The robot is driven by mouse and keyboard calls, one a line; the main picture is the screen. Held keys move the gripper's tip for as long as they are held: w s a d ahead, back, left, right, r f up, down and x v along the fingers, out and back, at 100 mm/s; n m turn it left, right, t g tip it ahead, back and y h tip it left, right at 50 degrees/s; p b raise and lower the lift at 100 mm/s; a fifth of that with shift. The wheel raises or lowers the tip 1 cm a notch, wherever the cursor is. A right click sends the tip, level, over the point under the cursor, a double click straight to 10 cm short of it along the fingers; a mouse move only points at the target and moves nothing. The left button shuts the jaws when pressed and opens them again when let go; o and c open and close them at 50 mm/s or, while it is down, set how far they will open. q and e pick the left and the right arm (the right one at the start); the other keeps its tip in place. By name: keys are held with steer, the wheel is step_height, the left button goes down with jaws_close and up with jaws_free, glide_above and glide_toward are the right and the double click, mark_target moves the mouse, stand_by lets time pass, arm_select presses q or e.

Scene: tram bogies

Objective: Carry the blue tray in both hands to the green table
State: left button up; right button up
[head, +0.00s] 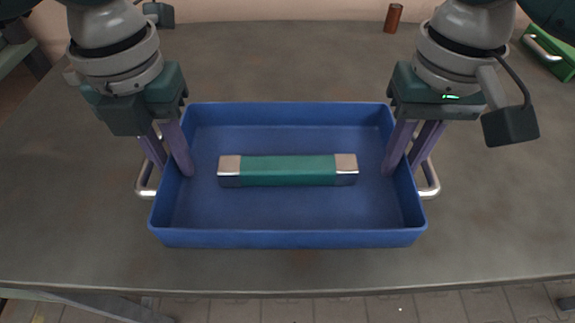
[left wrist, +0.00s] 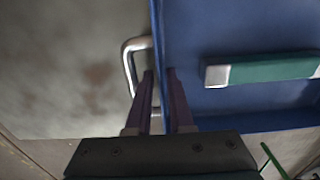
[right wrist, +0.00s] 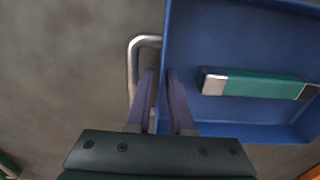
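The blue tray (head: 290,238) sits on a grey table, with a silver handle at each short end. A green bar with silver ends (head: 288,170) lies inside it. My left gripper (head: 174,171) points down over the tray's left wall, one finger inside and one outside by the left handle (head: 145,188). My right gripper (head: 400,170) straddles the right wall the same way, by the right handle (head: 431,184). In the left wrist view (left wrist: 160,72) and right wrist view (right wrist: 160,72), gaps show between the fingers and the wall. No green table is identifiable.
The grey table (head: 80,235) is bare around the tray, and its front edge runs just below it. A brown cylinder (head: 393,18) stands at the back. A green object with a silver handle (head: 550,52) is partly visible at the far right. Tiled floor shows in front.

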arm_select(q)
jaws_close()
arm_select(e)
jaws_close()
arm_select(q)
steer(key=shift+r, duration=0.1)
arm_select(e)
steer(key=shift+r, duration=0.1)
stand_by(0.9)
